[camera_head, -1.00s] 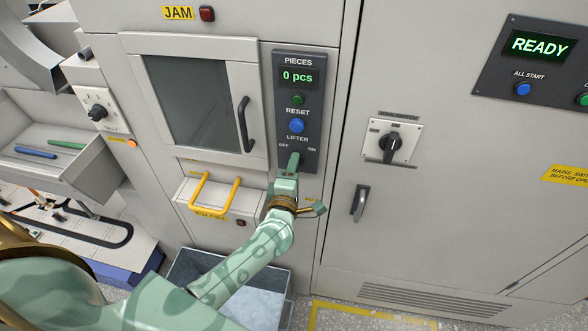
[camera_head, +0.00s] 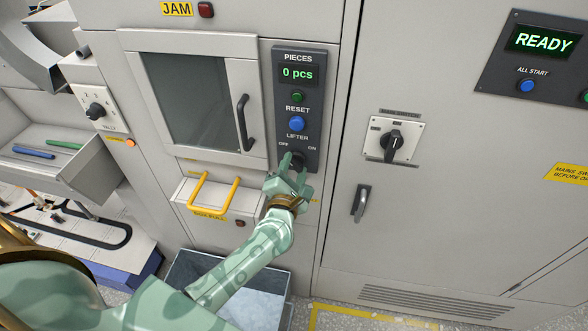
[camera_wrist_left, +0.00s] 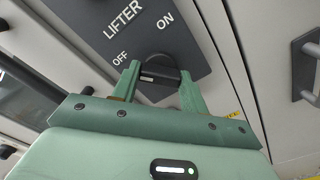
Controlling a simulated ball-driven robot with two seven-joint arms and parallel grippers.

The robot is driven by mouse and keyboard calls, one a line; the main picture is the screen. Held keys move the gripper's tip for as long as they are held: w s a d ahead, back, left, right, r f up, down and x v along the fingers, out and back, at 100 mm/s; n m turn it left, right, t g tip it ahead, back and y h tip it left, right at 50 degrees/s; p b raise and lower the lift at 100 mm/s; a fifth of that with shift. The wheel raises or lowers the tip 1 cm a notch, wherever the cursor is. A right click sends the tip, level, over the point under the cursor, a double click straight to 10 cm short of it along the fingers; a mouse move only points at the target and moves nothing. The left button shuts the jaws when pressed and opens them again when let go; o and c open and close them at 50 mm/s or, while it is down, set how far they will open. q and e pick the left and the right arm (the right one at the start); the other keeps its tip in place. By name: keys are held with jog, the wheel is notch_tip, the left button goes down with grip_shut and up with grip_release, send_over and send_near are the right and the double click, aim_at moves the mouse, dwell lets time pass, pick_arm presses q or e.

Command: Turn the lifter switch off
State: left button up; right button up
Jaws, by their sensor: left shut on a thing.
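The lifter switch (camera_head: 297,157) is a black rotary knob at the bottom of the dark PIECES panel (camera_head: 313,135), below the LIFTER label, with OFF on its left and ON on its right. My left gripper (camera_head: 296,163) is at the knob, one finger on each side. In the left wrist view the green fingers (camera_wrist_left: 158,78) are shut on the black knob (camera_wrist_left: 158,66), near the OFF and ON labels. The fingers partly hide the knob, so I cannot tell its setting. My right gripper is not in view.
Above the knob are a blue RESET button (camera_head: 296,123) and a green button (camera_head: 298,97). A windowed door with a black handle (camera_head: 243,122) is to the left. Yellow handles (camera_head: 233,195) stick out below left. A separate rotary switch (camera_head: 392,143) is on the right cabinet.

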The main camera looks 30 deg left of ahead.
pick_arm(q)
jog(key=shift+f, duration=0.1)
dwell(0.4)
jog(key=o, duration=1)
jog(key=shift+s, duration=0.15)
jog(key=b+v, duration=0.2)
jog(key=v, duration=1.4)
jog(key=shift+s, duration=0.1)
